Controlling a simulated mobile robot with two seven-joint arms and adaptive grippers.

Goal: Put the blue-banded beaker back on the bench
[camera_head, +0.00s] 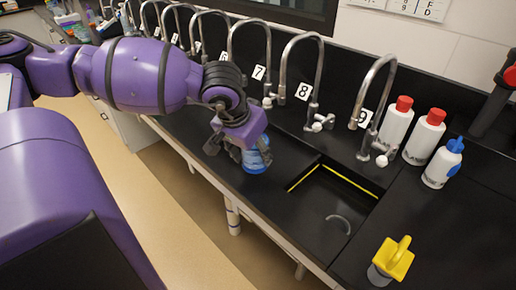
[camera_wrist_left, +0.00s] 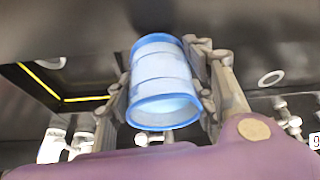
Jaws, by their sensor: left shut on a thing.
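The blue-banded beaker (camera_head: 257,157) is in my left gripper (camera_head: 243,151), near the front edge of the black bench (camera_head: 300,150), left of the sink. I cannot tell whether its base touches the bench top. In the left wrist view the beaker (camera_wrist_left: 162,82) is pale blue with darker blue bands at both ends. The fingers of the left gripper (camera_wrist_left: 165,85) press on it from both sides. My right gripper is not in view.
A sink (camera_head: 335,205) with a yellow strip lies right of the beaker. Numbered curved taps (camera_head: 300,75) line the back. Two red-capped bottles (camera_head: 410,135) and a blue-capped bottle (camera_head: 442,165) stand at right. A yellow-topped container (camera_head: 392,262) stands at the front right.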

